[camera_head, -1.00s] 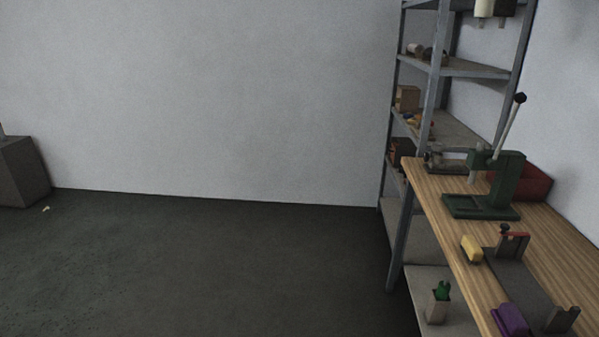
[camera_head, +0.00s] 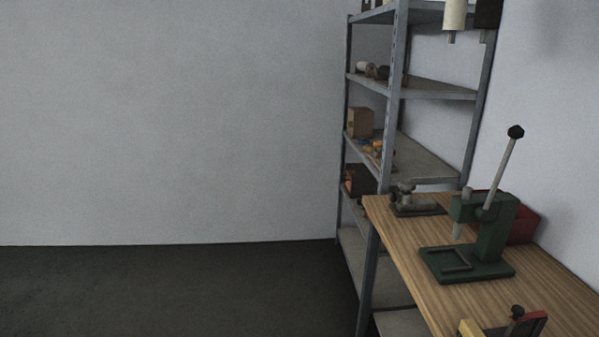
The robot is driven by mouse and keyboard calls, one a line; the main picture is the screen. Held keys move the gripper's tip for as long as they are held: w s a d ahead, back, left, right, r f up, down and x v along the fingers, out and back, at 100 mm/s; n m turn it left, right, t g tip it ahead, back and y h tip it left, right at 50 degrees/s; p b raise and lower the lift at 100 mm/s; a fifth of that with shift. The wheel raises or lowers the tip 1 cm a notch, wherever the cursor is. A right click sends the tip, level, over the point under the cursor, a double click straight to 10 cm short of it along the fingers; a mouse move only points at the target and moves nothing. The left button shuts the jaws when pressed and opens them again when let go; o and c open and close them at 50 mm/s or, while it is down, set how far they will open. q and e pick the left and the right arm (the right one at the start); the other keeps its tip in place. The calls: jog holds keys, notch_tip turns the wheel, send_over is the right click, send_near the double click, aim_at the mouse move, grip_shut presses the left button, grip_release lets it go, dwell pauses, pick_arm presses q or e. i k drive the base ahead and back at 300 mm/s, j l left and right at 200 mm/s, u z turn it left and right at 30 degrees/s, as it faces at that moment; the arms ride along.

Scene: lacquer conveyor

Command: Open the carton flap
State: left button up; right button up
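A small brown box (camera_head: 360,122) stands on a middle shelf of the metal rack; it may be a carton, but I cannot make out a flap on it. No other carton shows clearly in the head view. Neither of my grippers is in view.
A grey metal shelf rack (camera_head: 398,60) stands against the wall. A wooden workbench (camera_head: 400,245) at the right carries a green lever press (camera_head: 490,235), a red bin (camera_head: 526,225) and a small metal device (camera_head: 410,198). The dark floor (camera_head: 170,290) at the left is clear.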

aim_at(351, 117)
jog(key=i, duration=2.3)
